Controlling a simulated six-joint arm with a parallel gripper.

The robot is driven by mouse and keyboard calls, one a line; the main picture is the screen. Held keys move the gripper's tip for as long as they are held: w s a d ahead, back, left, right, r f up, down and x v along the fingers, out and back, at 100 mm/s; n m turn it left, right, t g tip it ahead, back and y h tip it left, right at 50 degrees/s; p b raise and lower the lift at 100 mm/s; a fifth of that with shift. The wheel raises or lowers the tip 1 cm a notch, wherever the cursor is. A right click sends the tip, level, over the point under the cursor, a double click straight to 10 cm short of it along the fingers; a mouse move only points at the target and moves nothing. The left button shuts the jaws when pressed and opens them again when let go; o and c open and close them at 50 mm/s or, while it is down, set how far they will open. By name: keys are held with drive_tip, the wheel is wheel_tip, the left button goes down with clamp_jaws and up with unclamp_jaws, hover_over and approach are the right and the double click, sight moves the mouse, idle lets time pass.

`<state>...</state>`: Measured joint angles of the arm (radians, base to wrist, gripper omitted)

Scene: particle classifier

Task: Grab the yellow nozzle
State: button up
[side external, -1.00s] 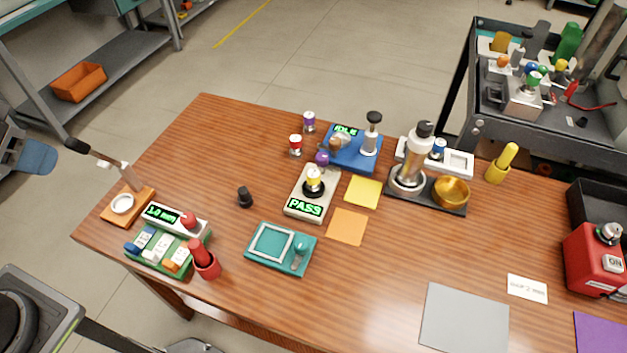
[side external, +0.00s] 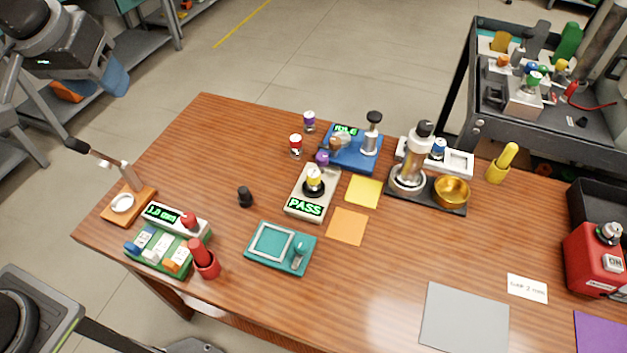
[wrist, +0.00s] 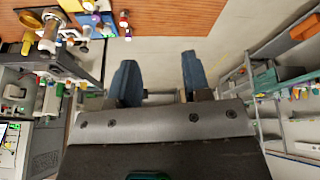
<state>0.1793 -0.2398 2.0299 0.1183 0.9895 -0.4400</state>
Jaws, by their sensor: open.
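A small yellow-topped piece (side external: 313,175) stands upright on a black ring on the grey device reading PASS (side external: 297,212), mid-table. A larger upright yellow piece (side external: 501,165) stands toward the table's right back. I cannot tell for sure which is the yellow nozzle. My gripper (side external: 113,80) is at the upper left in the side view, beyond the table's left edge and far from both. In the wrist view my gripper (wrist: 160,72) shows two blue fingers spread apart with nothing between them.
A blue device (side external: 355,155), a metal column with a brass bowl (side external: 451,190) and a teal tray (side external: 265,262) crowd the table's middle. Red and purple vials stand behind PASS. A tool on an orange base (side external: 128,207) is at the left edge. The back-left tabletop is clear.

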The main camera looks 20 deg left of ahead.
drive_tip(key=w+d+f+n+g, duration=0.1)
drive_tip(key=w+d+f+n, duration=0.15)
drive_tip(key=w+d, duration=0.5)
drive_tip(key=n+y, duration=0.3)
drive_tip(key=n, duration=0.1)
hover_over(313, 173)
drive_tip(key=s+d, duration=0.3)
wheel_tip(313, 173, down, 21)
drive_tip(key=x, duration=1.3)
drive_tip(key=shift+d+f, duration=0.15)
drive_tip(key=shift+c, duration=0.4)
drive_tip(key=c, duration=0.5)
